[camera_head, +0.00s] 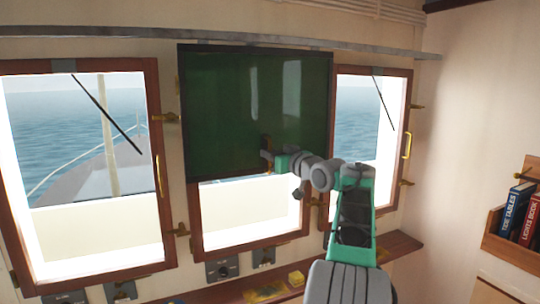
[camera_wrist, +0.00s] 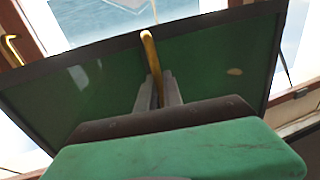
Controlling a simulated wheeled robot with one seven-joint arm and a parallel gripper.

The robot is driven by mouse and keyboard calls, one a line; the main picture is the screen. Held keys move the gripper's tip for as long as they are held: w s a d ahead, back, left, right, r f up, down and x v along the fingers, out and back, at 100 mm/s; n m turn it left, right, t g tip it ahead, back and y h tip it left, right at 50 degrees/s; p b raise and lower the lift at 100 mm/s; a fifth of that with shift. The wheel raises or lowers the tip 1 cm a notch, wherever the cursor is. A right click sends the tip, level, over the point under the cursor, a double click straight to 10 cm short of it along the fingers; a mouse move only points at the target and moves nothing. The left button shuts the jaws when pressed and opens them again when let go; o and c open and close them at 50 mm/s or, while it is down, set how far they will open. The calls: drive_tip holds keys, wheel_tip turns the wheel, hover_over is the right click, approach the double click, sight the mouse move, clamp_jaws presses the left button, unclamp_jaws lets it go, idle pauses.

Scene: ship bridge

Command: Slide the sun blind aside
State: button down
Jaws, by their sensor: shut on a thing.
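The sun blind (camera_head: 225,110) is a dark green see-through panel with a dark frame. It hangs from the rail (camera_head: 130,35) and covers the upper part of the middle window. My gripper (camera_head: 267,156) is at the blind's lower middle edge, and in the wrist view my gripper (camera_wrist: 159,92) is shut on the blind's brass handle (camera_wrist: 150,55). The blind's green face (camera_wrist: 95,82) fills much of the wrist view. The exact grip on the handle is partly hidden by my gripper's body.
The left window (camera_head: 85,130) and right window (camera_head: 362,125) are uncovered, with brass latches on their brown frames. A wooden ledge (camera_head: 395,246) runs below, with a yellow object (camera_head: 296,279) on it. A bookshelf (camera_head: 510,240) is on the right wall.

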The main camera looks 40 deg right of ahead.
drive_tip(key=w+a+b, duration=0.2)
drive_tip(key=w+a, duration=0.3)
drive_tip(key=a, duration=1.2)
drive_tip(key=w+a+b, duration=0.3)
drive_tip(key=w+a, duration=0.2)
drive_tip(key=a, duration=1.2)
drive_tip(key=w+a+b, duration=0.3)
drive_tip(key=w+a, duration=0.2)
drive_tip(key=a, duration=1.3)
drive_tip(key=shift+r, duration=0.15)
drive_tip(key=c, duration=1.7)
unclamp_jaws()
drive_tip(key=shift+w+a, duration=0.2)
drive_tip(key=shift+o, duration=1.1)
drive_tip(key=shift+d, duration=0.1)
